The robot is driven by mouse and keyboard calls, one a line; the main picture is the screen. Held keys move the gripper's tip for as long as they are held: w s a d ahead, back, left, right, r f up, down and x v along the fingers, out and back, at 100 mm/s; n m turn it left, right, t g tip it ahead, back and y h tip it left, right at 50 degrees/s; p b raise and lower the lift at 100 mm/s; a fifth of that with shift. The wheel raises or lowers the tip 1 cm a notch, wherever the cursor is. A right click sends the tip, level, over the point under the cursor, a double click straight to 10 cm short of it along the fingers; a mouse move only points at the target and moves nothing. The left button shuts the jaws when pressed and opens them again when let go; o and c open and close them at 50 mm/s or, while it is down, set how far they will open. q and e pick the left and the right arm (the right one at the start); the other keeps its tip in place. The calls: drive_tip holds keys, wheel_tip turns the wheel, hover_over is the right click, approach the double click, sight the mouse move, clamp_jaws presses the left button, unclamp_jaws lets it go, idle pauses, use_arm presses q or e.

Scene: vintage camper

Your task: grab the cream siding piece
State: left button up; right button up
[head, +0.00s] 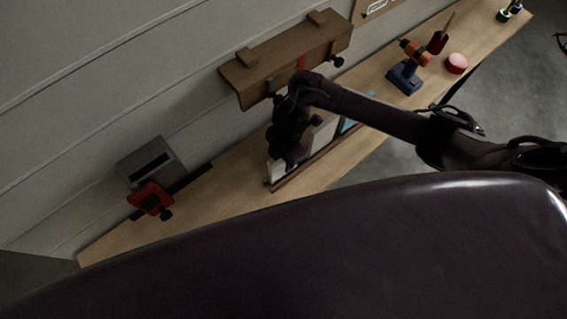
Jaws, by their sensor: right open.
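A pale cream piece (276,171), likely the cream siding piece, stands upright at the left end of a low brown rack (310,161) on the workbench. My right gripper (284,160) points down at this end of the rack, with its dark fingers over or just beside the cream piece. It is open. The fingers hide part of the piece, and I cannot tell whether they touch it. My left gripper is out of view.
A grey panel (322,134) and a teal piece (347,124) stand further along the rack. A brown wooden shelf (290,62) is on the wall behind. A red clamp (151,199), a blue-orange drill (406,76) and a pink round tin (457,63) are on the workbench (225,205).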

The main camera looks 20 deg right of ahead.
drive_tip(key=shift+f, duration=0.25)
clamp_jaws()
idle(0.3)
